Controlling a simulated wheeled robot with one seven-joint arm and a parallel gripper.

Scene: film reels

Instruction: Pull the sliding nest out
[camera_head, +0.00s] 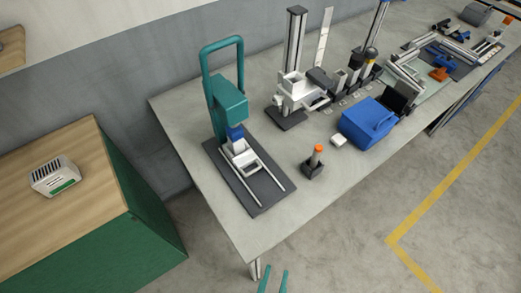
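A teal press (231,100) with a tall looped handle stands on a dark base plate (223,169) at the near left end of the grey bench. A light grey sliding nest (245,162) sits on two pale rails under the blue head of the press. The rails run from it toward the bench's front edge, and their front part is bare. My gripper (276,268) shows only as two teal fingertips at the bottom edge. They are apart with nothing visible between them, in front of the bench and well short of the nest. The rest of it is out of frame.
A small dark holder with an orange-topped item (315,162) stands right of the base plate. A white block (339,141) and blue box (368,123) lie farther right. A wood-topped green cabinet (85,195) stands left. Floor in front of the bench is clear.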

